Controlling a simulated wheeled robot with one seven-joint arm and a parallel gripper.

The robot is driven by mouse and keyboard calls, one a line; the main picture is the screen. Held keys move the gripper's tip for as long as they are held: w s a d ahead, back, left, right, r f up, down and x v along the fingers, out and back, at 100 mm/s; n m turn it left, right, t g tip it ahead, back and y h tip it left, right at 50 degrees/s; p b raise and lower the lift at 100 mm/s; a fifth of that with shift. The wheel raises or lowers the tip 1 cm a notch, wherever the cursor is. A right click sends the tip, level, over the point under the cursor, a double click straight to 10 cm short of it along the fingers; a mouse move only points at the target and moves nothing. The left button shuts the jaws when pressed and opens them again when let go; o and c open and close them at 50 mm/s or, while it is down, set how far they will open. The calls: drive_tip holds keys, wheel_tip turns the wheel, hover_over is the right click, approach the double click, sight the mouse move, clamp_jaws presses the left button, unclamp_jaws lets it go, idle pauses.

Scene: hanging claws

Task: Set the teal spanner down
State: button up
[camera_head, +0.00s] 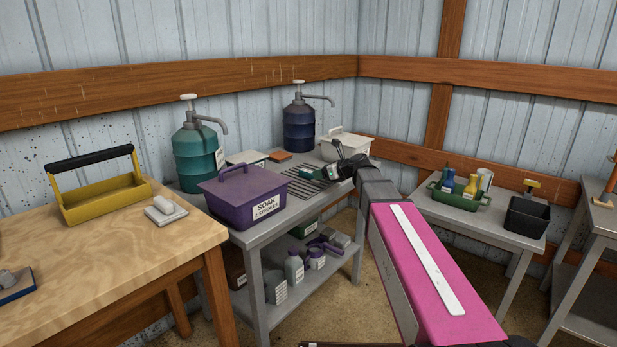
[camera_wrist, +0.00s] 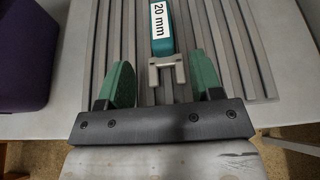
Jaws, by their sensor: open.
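The teal spanner (camera_wrist: 163,32) lies along the grey ribbed rack (camera_wrist: 235,50) in the wrist view. It has a white "20 mm" label, and its bare metal open end (camera_wrist: 167,69) points toward my gripper. My gripper (camera_wrist: 160,82) is open, with one green finger on each side of the spanner and a clear gap to both. The spanner's far end is cut off by the frame. In the head view my gripper (camera_head: 346,164) is over the rack (camera_head: 300,187) on the grey metal table, and I cannot make out the spanner there.
A purple lidded "SOAK" box (camera_head: 240,194) stands left of the rack. Teal (camera_head: 196,155) and navy (camera_head: 298,128) pump drums stand behind, with a pale bin (camera_head: 346,144) at back right. A wooden bench (camera_head: 110,245) is at left; a smaller table (camera_head: 480,218) is at right.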

sight(311, 172)
drive_tip(key=shift+x, duration=3.15)
drive_tip(key=shift+w+r, duration=0.1)
drive_tip(key=shift+r, duration=0.1)
drive_tip(key=shift+c, duration=0.3)
clamp_jaws()
